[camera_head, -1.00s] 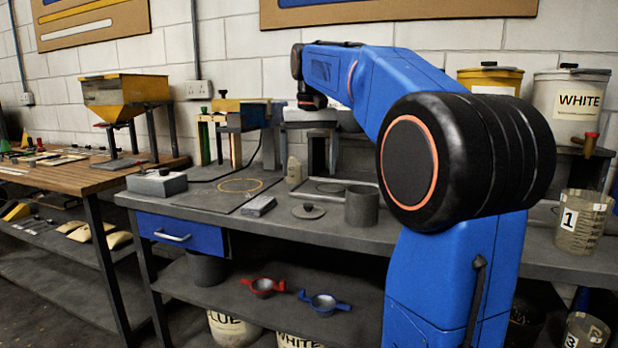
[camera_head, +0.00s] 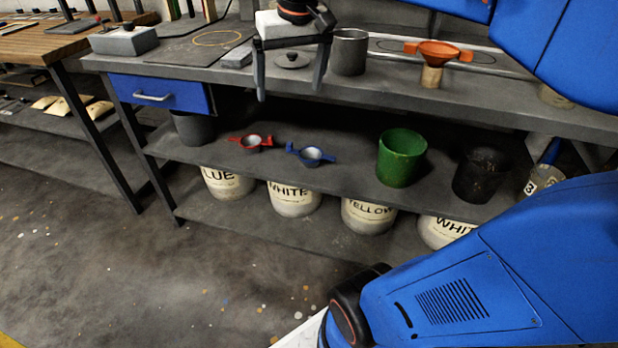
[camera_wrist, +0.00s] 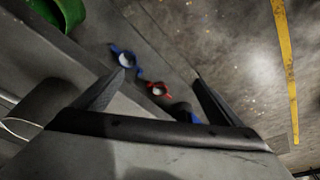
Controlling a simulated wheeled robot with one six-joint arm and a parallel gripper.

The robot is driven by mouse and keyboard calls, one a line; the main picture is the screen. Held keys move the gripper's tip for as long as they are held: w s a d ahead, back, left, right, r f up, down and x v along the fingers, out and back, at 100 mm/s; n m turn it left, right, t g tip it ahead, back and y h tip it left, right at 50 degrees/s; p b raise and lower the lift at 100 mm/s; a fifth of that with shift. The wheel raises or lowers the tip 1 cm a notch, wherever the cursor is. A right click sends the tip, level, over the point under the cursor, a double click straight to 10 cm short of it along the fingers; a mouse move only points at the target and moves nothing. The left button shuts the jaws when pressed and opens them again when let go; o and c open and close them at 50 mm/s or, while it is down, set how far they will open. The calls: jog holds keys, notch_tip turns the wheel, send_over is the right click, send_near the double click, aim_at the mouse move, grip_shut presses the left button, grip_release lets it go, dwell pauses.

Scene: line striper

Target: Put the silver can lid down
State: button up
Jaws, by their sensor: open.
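A round grey metal lid (camera_head: 292,60) with a dark knob lies flat on the grey bench top in the head view, just left of an open grey can (camera_head: 349,52). My gripper (camera_head: 289,94) is open, with its two fingers pointing down near the bench's front edge. In the head view the lid shows between the fingers, and nothing is held. In the wrist view the space between my fingers (camera_wrist: 155,88) is empty, and I cannot make out the lid there.
An orange funnel (camera_head: 438,54) stands right of the can. The floor in front is clear.

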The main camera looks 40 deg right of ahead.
jog(key=s+a+f+n, duration=0.1)
jog(key=s+a+f, duration=0.1)
jog(key=s+f, duration=0.5)
jog(key=s+a+f+n+t, duration=0.1)
jog(key=s+a+f, duration=0.2)
jog(key=s+f, duration=0.3)
notch_tip(320, 180, down, 5)
jog(key=shift+s+r+t+y, duration=0.2)
jog(key=shift+s+t+y, duration=0.1)
jog(key=shift+s, duration=0.1)
